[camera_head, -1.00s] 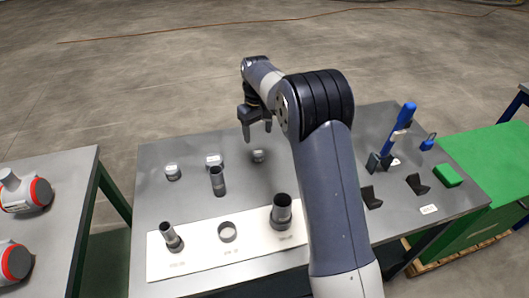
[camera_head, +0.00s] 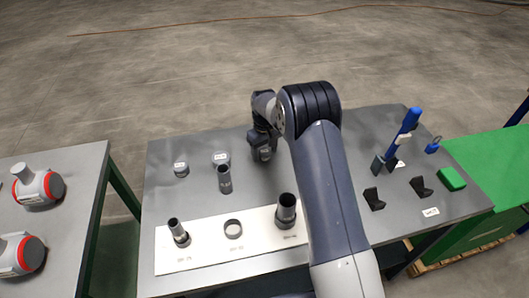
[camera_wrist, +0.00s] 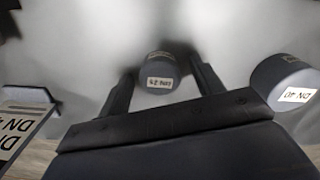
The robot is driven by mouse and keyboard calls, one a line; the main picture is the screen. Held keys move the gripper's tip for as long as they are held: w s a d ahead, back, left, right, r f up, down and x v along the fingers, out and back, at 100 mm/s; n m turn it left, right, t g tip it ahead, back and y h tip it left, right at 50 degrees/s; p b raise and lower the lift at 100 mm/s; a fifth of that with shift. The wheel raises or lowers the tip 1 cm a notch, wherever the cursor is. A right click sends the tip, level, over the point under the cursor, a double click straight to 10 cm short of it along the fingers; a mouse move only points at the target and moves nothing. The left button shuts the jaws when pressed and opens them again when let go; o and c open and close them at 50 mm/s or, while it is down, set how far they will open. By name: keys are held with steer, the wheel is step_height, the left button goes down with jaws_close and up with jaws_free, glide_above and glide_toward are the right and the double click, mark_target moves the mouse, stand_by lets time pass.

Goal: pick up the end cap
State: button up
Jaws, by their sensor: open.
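A grey round end cap (camera_wrist: 162,72) with a white label, which seems to read DN 25, stands on the table in the wrist view. My gripper (camera_wrist: 160,76) is open, with one finger on each side of this cap. I cannot tell whether the fingers touch it. In the head view my gripper (camera_head: 262,148) points down over the back middle of the table and mostly hides the cap there. Another grey cap (camera_wrist: 288,82), labelled DN 40, stands to the right in the wrist view.
The grey table (camera_head: 320,125) also holds two caps at left (camera_head: 181,170) (camera_head: 221,158), an upright pipe piece (camera_head: 225,180), and a white board (camera_head: 205,258) with several pipe parts. Black holders (camera_head: 374,199), a blue tool (camera_head: 405,133) and a green block (camera_head: 452,178) stand at right.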

steer(key=c, duration=1)
steer(key=shift+r, duration=0.15)
